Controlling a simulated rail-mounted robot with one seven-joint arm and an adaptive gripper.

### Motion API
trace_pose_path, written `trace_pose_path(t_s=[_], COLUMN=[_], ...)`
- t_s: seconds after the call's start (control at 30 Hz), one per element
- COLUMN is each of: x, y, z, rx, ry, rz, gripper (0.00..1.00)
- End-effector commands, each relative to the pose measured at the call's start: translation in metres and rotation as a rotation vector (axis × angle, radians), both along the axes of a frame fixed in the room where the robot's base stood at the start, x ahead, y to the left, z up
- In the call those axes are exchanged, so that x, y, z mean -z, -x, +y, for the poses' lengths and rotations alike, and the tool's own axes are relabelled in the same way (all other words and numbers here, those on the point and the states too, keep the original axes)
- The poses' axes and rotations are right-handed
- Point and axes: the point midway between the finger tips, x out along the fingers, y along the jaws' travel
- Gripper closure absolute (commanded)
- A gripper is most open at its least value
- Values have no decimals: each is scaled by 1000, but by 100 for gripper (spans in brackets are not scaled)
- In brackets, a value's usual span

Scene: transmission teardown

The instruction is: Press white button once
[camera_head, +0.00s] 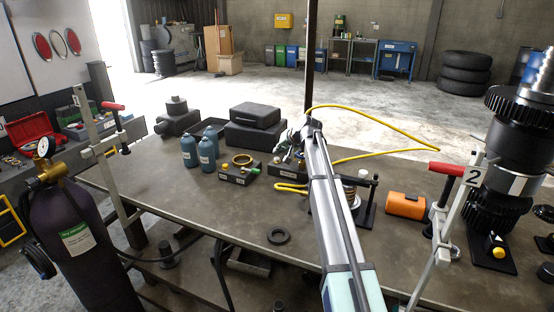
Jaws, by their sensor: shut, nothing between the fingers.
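My arm reaches from the front edge across the workbench (200,210). My gripper (287,155) is at its far end, low above a small dark box (285,171) near the back of the bench. It looks shut and empty; its tips are small, and I cannot tell whether they touch the box. A second dark box (238,178) to the left carries a yellow ring and small coloured knobs. A small whitish round top (363,173) shows right of my arm, beside a black press-like fixture. I cannot make out for certain which part is the white button.
Blue bottles (207,155) and black cases (254,127) stand at the back left. A yellow hose (385,122) loops behind my arm. An orange cylinder (405,205) and a tall gear assembly (510,160) are at right. A dark ring (279,235) lies on the fairly clear front area.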

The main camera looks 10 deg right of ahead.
Motion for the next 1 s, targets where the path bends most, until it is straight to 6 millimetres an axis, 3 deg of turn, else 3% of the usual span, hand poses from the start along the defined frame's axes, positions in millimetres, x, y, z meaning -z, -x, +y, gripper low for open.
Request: trace_pose_path(t_s=[1.0], x=[12], y=[0], z=[0], rx=[0], ry=[0], rz=[0], gripper=[100])
